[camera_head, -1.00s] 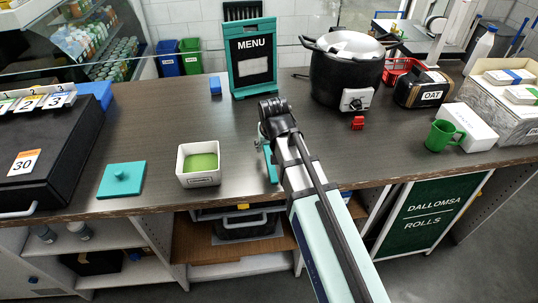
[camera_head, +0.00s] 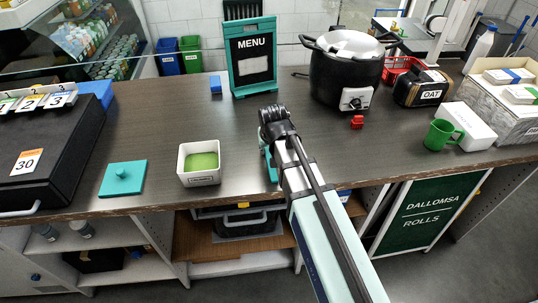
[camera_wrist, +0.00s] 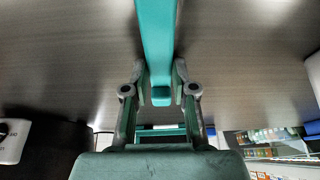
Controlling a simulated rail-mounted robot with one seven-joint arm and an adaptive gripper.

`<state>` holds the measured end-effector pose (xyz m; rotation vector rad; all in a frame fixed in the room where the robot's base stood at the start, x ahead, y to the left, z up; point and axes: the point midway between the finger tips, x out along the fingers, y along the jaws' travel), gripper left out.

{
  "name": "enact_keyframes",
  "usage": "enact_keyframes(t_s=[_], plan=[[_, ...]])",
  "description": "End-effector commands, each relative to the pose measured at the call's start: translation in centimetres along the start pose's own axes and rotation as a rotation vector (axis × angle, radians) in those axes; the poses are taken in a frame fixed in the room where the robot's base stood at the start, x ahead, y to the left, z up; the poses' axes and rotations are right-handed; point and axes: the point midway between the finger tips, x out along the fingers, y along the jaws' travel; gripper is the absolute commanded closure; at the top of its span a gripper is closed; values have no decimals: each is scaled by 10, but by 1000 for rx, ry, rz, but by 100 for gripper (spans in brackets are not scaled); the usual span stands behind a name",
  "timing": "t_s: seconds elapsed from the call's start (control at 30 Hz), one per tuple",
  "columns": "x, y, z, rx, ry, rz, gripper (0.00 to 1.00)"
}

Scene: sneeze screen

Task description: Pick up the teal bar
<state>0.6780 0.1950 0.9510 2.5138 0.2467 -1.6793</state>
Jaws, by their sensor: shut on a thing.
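The teal bar (camera_wrist: 157,35) is a long, smooth bar running down from the top of the wrist view, between the two fingers of my gripper (camera_wrist: 160,78). The fingers are closed against its sides, and its near end shows between them. In the head view, a small part of the teal bar (camera_head: 271,168) shows just left of my arm, above the counter's front area; my wrist hides the rest and most of the gripper. I cannot tell whether the bar is touching the counter.
On the counter (camera_head: 200,120), a white square tub (camera_head: 184,166) with green contents and a flat teal lid (camera_head: 123,179) stand to the left. A menu board (camera_head: 251,70), black pot (camera_head: 334,78), red block (camera_head: 357,122) and green mug (camera_head: 438,135) stand behind and right.

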Motion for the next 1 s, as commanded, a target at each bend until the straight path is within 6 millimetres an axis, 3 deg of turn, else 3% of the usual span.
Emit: enact_keyframes(t_s=[0.33, 0.57, 0.77, 1.0], plan=[[-4, 0, -2, 0, 1, 0, 100], [-20, 0, -10, 0, 3, 0, 100], [-53, 0, -24, 0, 5, -1, 100], [-104, 0, -46, 0, 4, -1, 100]])
